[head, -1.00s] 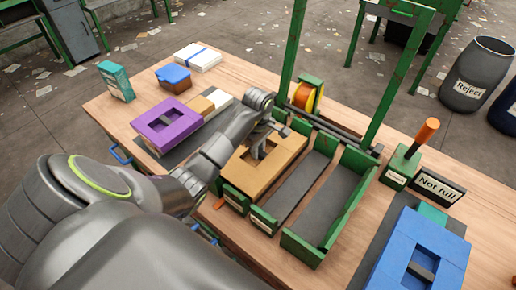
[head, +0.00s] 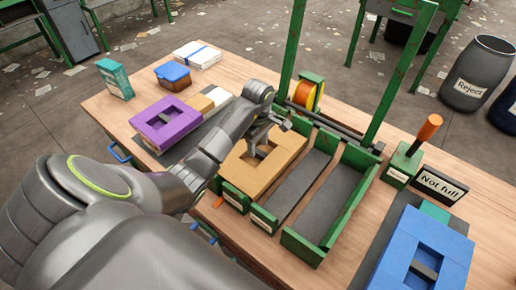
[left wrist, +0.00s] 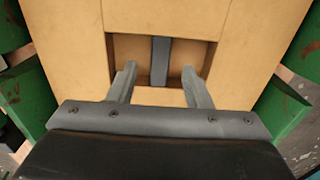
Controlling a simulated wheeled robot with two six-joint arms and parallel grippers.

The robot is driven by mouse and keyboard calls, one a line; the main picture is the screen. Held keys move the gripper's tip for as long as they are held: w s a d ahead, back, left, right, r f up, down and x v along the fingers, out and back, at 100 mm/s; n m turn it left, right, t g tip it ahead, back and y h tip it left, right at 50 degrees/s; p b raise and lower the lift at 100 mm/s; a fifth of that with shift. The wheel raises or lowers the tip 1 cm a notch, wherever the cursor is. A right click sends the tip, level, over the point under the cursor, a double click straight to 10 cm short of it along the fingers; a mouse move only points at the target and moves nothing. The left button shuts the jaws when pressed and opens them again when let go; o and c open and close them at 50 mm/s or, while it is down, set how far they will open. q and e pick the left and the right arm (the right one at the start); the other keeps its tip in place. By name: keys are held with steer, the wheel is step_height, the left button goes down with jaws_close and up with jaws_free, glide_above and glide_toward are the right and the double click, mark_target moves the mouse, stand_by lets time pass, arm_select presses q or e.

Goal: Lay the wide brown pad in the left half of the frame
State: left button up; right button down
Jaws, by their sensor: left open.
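The wide brown pad (head: 245,178) lies in the left part of the green frame (head: 292,243), with a rectangular opening and a dark grip bar at its middle. It also fills much of the left wrist view (left wrist: 245,40), with green frame walls on both sides. My left gripper (head: 266,140) is over the pad's opening, apart from it. In the left wrist view its two fingers (left wrist: 160,82) are spread, with the dark bar (left wrist: 160,60) between and beyond them and nothing held. My right gripper is not in view.
The frame's other part shows a bare grey floor (head: 292,190). A purple pad (head: 165,123) lies at left, a blue pad (head: 405,270) at right. Green posts (head: 385,70) rise behind the frame. A lever (head: 425,133) and "Not full" sign (head: 440,187) stand at right.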

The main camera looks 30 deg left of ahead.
mark_target(258, 151)
arm_select(q)
step_height(258, 151, up, 4)
steer(key=shift+r+p, duration=0.25)
steer(key=shift+p, duration=0.75)
step_height(258, 151, up, 10)
steer(key=p, duration=1)
steer(key=shift+r+p, duration=0.25)
steer(key=shift+p, duration=0.05)
